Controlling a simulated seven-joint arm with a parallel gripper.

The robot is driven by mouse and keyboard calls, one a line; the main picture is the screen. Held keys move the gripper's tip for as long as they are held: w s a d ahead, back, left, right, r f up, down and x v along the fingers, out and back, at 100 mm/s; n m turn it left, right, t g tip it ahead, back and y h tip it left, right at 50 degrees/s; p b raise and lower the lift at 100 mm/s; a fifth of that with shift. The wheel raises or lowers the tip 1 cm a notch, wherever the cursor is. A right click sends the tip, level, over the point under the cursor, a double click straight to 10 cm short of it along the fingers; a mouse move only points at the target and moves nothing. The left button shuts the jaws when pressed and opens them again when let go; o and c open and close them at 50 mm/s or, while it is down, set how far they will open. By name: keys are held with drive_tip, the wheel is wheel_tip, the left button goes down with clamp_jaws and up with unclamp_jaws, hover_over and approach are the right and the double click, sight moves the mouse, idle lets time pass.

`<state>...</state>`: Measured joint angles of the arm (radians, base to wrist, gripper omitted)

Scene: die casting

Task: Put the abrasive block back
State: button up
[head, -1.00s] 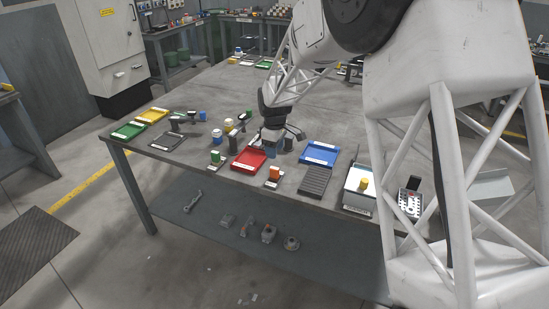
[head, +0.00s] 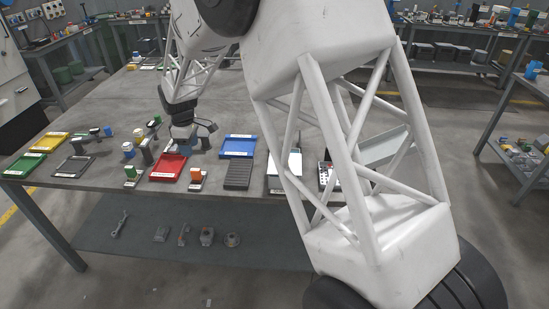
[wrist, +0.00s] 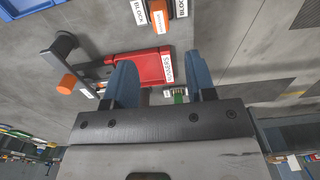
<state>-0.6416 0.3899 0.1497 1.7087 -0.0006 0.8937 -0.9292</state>
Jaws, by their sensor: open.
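A small orange block (head: 196,174) stands at the table's front edge on a small base with a white label. In the wrist view an orange block (wrist: 158,20) sits at the top between white labels, one reading BLOCK; I cannot tell for sure that it is the abrasive block. My gripper (head: 200,138) is over the table behind the red tray (head: 168,167). In the wrist view its blue fingers (wrist: 163,82) are apart with nothing held between them. The red tray (wrist: 150,68) shows beyond the fingers.
A blue tray (head: 238,146) and a dark ribbed mat (head: 238,175) lie right of the orange block. A green block (head: 131,172) and a post stand (head: 146,150) are left of the red tray. Green (head: 23,165) and yellow (head: 49,142) trays lie far left. The rear tabletop is mostly clear.

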drive_tip(key=s+d+r+m, duration=0.35)
drive_tip(key=d+r, duration=0.25)
drive_tip(key=d, duration=0.5)
drive_tip(key=s+d+r+m+t, duration=0.15)
drive_tip(key=s+d+r, duration=0.35)
drive_tip(key=d, duration=0.5)
drive_tip(key=s+d+r+m, duration=0.4)
drive_tip(key=d+r, duration=0.2)
drive_tip(key=d, duration=0.5)
drive_tip(key=s+d+m, duration=0.4)
drive_tip(key=s+d, duration=0.6)
drive_tip(key=s, duration=0.3)
drive_tip(key=s+d+m+t, duration=0.1)
drive_tip(key=s+d+m, duration=0.4)
drive_tip(key=s+d, duration=0.5)
drive_tip(key=s, duration=0.4)
